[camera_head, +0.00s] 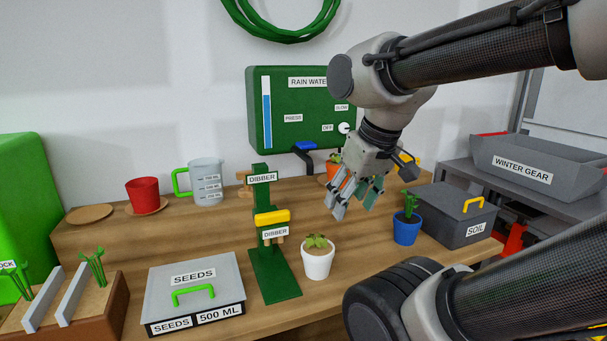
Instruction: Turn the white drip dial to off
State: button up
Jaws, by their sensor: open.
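The white drip dial (344,128) is a small round knob on the lower right front of the green rain water box (275,105) on the wall. An OFF label (327,128) is just left of the dial and a SLOW label (341,107) is above it. My arm covers the box's right side, so any further labels there are hidden. The dial's pointer is too small to read. My gripper (352,205) is open and empty, pointing down over the bench, below the dial and apart from it.
A blue lever (305,146) juts from the box's underside. A green dibber stand (272,270), a white potted plant (318,260), a blue pot (406,230) and a grey soil box (455,215) stand near my gripper. A measuring jug (206,185) stands left.

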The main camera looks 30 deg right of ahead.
aim_at(344, 128)
jog(key=k+l+z, duration=0.1)
jog(key=z, duration=0.7)
jog(key=k, duration=0.05)
